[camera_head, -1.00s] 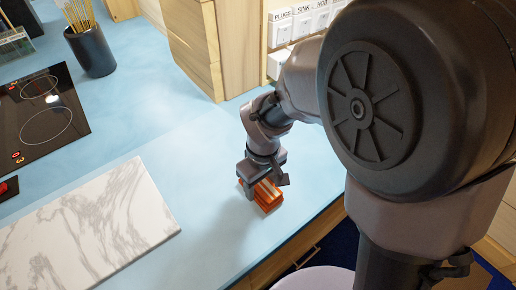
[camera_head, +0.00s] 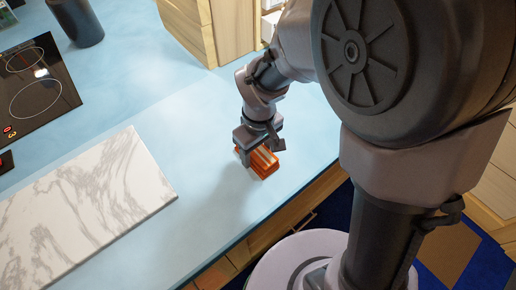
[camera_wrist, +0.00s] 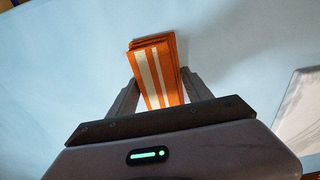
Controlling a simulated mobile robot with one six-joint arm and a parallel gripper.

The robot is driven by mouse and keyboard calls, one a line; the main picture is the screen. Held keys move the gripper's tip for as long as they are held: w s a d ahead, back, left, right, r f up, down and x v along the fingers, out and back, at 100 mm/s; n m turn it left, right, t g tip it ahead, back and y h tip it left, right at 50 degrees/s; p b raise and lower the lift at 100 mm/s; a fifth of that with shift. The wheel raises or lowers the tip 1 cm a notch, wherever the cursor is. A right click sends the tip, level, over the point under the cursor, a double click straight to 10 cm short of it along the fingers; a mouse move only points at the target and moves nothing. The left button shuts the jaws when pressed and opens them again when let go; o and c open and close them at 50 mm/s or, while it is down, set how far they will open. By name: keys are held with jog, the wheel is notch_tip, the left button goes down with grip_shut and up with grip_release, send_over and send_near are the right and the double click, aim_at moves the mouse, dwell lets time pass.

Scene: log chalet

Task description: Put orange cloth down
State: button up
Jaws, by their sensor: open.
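The orange cloth (camera_head: 262,162) is folded into a small block with pale stripes. It lies on the blue counter (camera_head: 215,130), near the front edge. It also shows in the wrist view (camera_wrist: 155,65), between my fingers. My gripper (camera_head: 255,150) is directly above the cloth, pointing down, with its fingers on either side of it. In the wrist view my gripper (camera_wrist: 160,85) is open. I cannot tell whether either finger touches the cloth.
A white marble board (camera_head: 85,210) lies on the counter to the left of the cloth. A black hob (camera_head: 35,90) and a dark utensil pot (camera_head: 76,22) are farther left and back. A wooden cabinet (camera_head: 190,30) stands behind. The counter around the cloth is clear.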

notch_tip(320, 180, up, 12)
jog(key=p, duration=0.6)
notch_tip(320, 180, up, 8)
jog(key=m+t+y, duration=0.1)
jog(key=m+t, duration=0.1)
jog(key=m, duration=0.4)
send_over(258, 153)
jog(key=s+d, duration=0.4)
jog(key=s, duration=0.1)
jog(key=s+d+r+m+t, duration=0.2)
jog(key=s+r+m+t, duration=0.1)
jog(key=s+m, duration=0.2)
jog(key=shift+s+d+r+y, duration=0.2)
jog(key=shift+s+r+y, duration=0.15)
jog(key=shift+s, duration=0.15)
jog(key=shift+f+b, duration=0.8)
jog(key=shift+b, duration=0.15)
jog(key=shift+o, duration=0.4)
